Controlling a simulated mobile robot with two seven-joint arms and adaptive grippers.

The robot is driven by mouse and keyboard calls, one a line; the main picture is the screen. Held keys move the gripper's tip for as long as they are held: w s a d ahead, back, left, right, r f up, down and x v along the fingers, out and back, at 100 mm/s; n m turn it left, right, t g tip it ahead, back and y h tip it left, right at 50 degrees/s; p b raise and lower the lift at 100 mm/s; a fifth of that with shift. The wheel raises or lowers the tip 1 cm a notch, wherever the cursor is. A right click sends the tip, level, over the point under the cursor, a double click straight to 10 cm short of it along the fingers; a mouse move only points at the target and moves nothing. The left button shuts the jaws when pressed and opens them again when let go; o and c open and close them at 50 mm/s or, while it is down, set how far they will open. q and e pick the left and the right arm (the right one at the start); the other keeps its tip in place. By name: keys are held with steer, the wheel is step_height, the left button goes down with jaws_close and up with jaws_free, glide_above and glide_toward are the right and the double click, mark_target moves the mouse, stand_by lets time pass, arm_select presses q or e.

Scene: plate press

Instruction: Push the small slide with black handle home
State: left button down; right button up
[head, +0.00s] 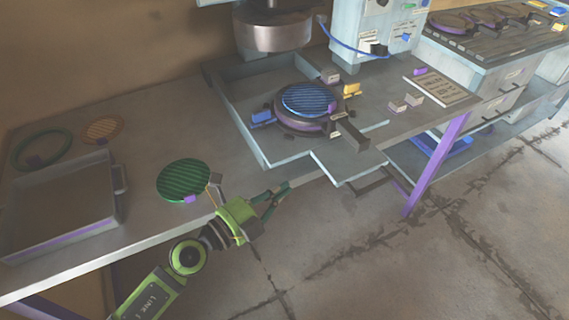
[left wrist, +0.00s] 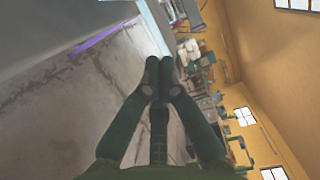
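The small slide (head: 349,169) is a grey plate with pale edges that juts out past the bench's front edge. A dark bar handle (head: 376,184) shows at its outer right end. Behind it, a round fixture (head: 300,122) with a purple band and a dark block arm holds a blue ribbed disc (head: 308,99). My left gripper (head: 285,187) is at the bench's front edge, left of the slide and apart from it. Its fingertips are together and empty in the left wrist view (left wrist: 159,78). My right gripper is not in view.
The press head (head: 272,35) hangs above the bench. A green ribbed disc (head: 184,180) lies near my left wrist, and an open grey tray (head: 118,190) stands at the left. A purple table leg (head: 435,165) is right of the slide. The floor in front is clear.

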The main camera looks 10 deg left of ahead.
arm_select(q)
steer(key=w+b, duration=0.1)
steer(key=w, duration=0.5)
steer(key=shift+w+d, duration=0.25)
steer(key=shift+w, duration=0.05)
steer(key=shift+w+a+b, duration=0.1)
steer(key=shift+b, duration=0.2)
